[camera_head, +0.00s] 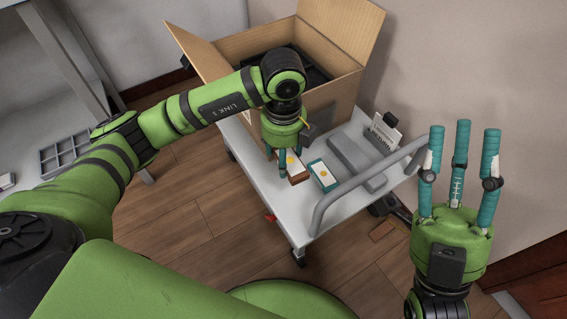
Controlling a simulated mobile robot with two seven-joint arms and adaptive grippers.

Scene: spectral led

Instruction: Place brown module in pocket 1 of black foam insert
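The brown module (299,177), with a pale top and a yellow dot, is on the white cart at its near side. My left gripper (281,165) points down right at its left end, and its fingers overlap the module in the picture. I cannot tell whether they touch or grip it. The black foam insert (318,76) shows inside the open cardboard box, partly hidden by my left arm; its pocket 1 cannot be made out. My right gripper (462,155) is raised at the right with its fingers spread, open and empty.
A teal-edged module (323,175) lies right of the brown one. The cardboard box (331,101) stands at the back of the white cart (278,207). Grey blocks (356,154), a small card stand (385,131) and a grey rail handle (337,197) are at the right.

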